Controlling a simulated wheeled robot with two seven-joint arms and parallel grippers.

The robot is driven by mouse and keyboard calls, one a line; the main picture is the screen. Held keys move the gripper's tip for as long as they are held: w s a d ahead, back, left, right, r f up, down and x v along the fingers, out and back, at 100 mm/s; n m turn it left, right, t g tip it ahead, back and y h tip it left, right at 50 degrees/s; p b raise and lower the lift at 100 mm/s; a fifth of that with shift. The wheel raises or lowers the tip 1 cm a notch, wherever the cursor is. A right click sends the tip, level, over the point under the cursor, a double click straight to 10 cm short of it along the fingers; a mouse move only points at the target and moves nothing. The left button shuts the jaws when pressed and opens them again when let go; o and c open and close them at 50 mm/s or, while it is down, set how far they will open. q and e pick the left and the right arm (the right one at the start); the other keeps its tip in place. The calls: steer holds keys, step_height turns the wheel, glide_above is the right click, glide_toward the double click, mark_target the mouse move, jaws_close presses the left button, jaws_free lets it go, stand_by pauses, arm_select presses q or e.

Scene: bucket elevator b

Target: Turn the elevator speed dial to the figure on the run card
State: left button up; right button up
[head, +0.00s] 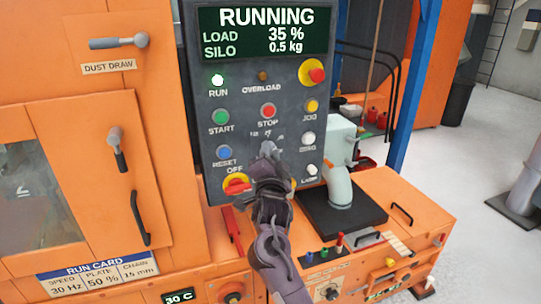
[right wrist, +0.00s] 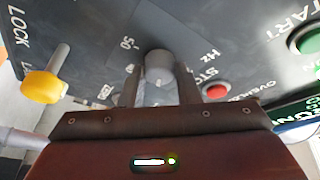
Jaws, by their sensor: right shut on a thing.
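The speed dial (right wrist: 158,66) is a grey knob on the dark control panel (head: 225,110), with "50" and "Hz" printed around it in the right wrist view. My right gripper (head: 268,152) has its two fingers around the knob and is shut on it; the fingers also show in the right wrist view (right wrist: 158,92). In the head view my gripper hides the dial and most of its scale, so I cannot read the pointer. The run card (head: 100,277) at lower left reads speed 30 Hz, plate 50 %, chain 15 mm. My left gripper is out of view.
The display (head: 265,32) reads RUNNING, load 35 %, silo 0.5 kg. The red stop button (head: 268,111) sits just above my gripper. A red knob on yellow (head: 237,184) and a yellow-handled lock switch (right wrist: 42,86) are close beside it.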

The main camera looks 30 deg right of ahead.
stand_by(0.3)
steer(key=o, duration=1)
steer(key=shift+c, duration=0.2)
steer(key=shift+s+a+f, duration=0.2)
steer(key=shift+s+a, duration=0.05)
steer(key=shift+s, duration=0.15)
steer(key=b+v, duration=0.2)
steer(key=v, duration=0.4)
steer(key=shift+s+a, duration=0.2)
steer(key=shift+s, duration=0.2)
steer(key=shift+r, duration=0.1)
